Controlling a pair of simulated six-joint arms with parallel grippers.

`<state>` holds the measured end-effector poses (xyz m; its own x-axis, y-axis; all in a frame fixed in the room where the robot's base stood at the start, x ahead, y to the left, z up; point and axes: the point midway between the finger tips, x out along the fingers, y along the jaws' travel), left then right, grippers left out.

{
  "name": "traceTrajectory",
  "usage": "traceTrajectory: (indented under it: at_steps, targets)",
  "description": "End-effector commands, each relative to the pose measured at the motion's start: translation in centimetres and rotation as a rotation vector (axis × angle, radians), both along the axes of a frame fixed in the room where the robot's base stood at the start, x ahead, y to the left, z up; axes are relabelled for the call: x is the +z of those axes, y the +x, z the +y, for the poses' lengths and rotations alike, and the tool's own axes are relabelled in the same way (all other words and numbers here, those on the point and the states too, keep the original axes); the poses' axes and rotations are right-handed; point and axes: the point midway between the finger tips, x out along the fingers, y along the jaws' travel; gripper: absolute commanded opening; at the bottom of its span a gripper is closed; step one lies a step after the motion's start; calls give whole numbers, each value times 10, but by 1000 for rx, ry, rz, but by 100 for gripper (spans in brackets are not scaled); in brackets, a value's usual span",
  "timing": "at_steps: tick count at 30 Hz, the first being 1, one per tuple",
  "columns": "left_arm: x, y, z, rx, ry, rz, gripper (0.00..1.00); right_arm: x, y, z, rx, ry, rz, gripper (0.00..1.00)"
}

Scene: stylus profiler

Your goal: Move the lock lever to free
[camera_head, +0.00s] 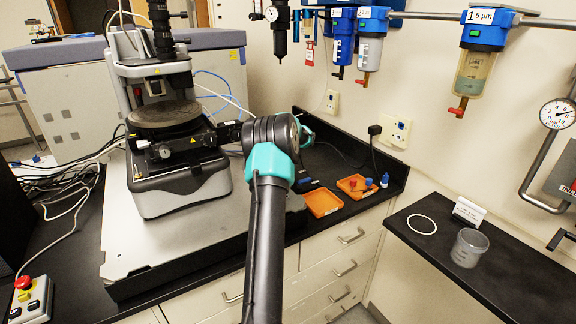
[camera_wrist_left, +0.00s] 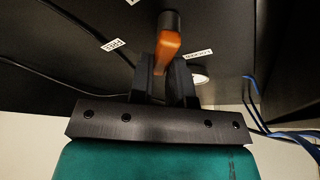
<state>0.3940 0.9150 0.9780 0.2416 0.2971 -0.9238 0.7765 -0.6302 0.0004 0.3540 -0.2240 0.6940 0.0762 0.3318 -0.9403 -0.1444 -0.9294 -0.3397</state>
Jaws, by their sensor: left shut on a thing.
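In the left wrist view, the orange lock lever (camera_wrist_left: 167,46) hangs from a dark round pivot on a black panel. My left gripper (camera_wrist_left: 162,80) is shut around the lever's free end, one dark finger on each side. The lever points down the picture between two small white labels, tilted slightly left. The left label (camera_wrist_left: 112,44) appears to read FREE; the right label (camera_wrist_left: 198,53) appears to read LOCKED. The lever cannot be made out in the head view. There, one arm reaches up the middle, its gripper hidden behind its own joint. My right gripper is not in view.
The profiler (camera_head: 178,180) with its round stage stands left of the arm. Orange trays (camera_head: 322,203) lie on the black bench to its right. A clear cup (camera_head: 468,248) and white ring stand on the right counter. Blue cables (camera_wrist_left: 262,105) hang right of my left gripper.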

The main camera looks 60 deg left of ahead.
Motion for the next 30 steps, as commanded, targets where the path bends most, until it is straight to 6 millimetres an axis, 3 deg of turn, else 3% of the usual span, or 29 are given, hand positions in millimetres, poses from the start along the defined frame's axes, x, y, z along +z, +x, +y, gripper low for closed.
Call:
traceTrajectory:
  at_steps: [12,13,21,30]
  targets:
    - [0,0,0,-9,0,1,0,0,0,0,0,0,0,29]
    - [0,0,0,-9,0,1,18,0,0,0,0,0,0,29]
    - [0,0,0,-9,0,1,43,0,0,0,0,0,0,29]
    - [2,0,-1,-9,0,1,43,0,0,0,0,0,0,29]
